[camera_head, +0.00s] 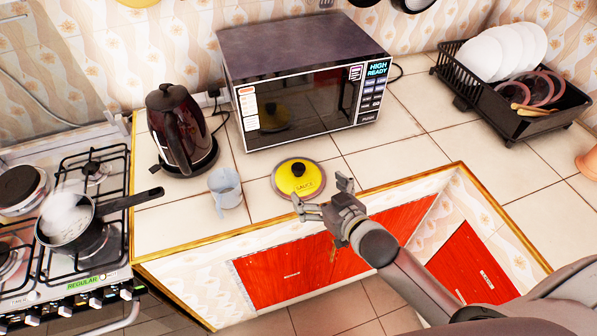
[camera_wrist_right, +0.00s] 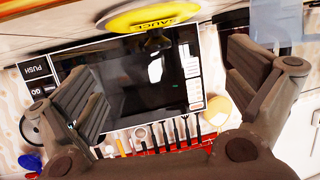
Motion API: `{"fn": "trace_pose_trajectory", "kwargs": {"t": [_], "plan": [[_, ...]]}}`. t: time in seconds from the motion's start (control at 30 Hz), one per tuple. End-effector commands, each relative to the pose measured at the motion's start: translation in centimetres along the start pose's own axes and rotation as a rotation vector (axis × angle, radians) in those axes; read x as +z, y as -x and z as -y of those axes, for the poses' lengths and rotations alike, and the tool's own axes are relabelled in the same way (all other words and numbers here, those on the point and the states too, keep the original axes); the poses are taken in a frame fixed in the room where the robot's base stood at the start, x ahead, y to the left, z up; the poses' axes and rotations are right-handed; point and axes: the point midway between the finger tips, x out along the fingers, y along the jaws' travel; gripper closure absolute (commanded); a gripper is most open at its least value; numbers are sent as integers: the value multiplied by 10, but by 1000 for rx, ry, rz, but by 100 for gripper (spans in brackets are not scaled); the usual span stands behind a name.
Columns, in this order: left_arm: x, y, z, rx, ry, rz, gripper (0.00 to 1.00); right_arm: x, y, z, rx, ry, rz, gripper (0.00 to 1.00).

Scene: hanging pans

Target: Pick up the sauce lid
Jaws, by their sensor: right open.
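The sauce lid (camera_head: 299,178) is a round yellow lid with a dark rim, a black knob and the word SAUCE. It lies on the tiled counter in front of the microwave. In the right wrist view the yellow lid (camera_wrist_right: 150,16) shows at the top edge, partly cut off. My right gripper (camera_head: 321,196) is open and empty at the counter's front edge, just to the front right of the lid. Its spread fingers (camera_wrist_right: 170,95) show on both sides of the wrist view, with the lid beyond them. My left gripper is not in view.
The microwave (camera_head: 305,90) stands behind the lid. A grey cup (camera_head: 226,188) and a dark kettle (camera_head: 181,130) are to its left. A saucepan (camera_head: 66,220) sits on the stove (camera_head: 98,170). A dish rack (camera_head: 520,115) holds plates at right. The counter right of the lid is clear.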

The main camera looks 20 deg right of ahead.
Motion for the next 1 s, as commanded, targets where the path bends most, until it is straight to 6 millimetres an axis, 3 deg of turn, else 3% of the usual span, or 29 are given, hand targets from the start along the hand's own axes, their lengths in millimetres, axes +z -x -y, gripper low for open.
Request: {"fn": "trace_pose_trajectory", "kwargs": {"t": [0.37,0.67,1.0], "plan": [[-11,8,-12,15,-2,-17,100,-8,-44,1,-9,-2,-20,0],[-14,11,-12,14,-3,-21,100,-8,-60,0,-8,0,-18,0],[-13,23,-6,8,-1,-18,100,-8,-95,-5,-8,-2,-18,0]]}}
